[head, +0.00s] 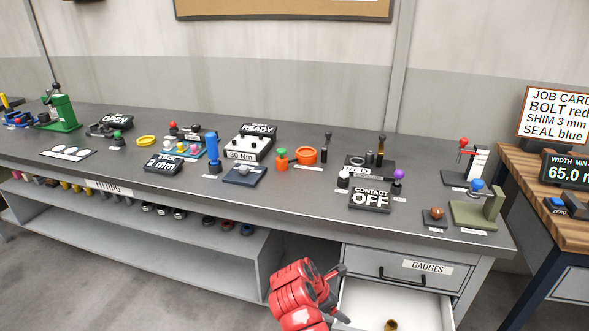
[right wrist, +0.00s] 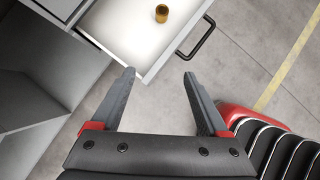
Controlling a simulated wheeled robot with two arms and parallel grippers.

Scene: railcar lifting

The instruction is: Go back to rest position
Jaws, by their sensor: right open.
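My right gripper (head: 342,294) is at the bottom of the head view, in front of the bench and beside the open gauges drawer. In the right wrist view, its two fingers (right wrist: 159,74) are apart with nothing between them. The open white drawer (right wrist: 135,40) lies beyond the fingertips. A small brass cylinder (right wrist: 162,13) stands inside the drawer, apart from the gripper; it also shows at the bottom edge of the head view (head: 390,325). My left gripper is not in view.
The grey workbench (head: 290,195) carries several tools, fixtures and signs, including a CONTACT OFF display (head: 370,198). A drawer handle (right wrist: 203,38) juts out near the right fingertips. A wooden side table (head: 530,170) stands at right. The floor in front is clear.

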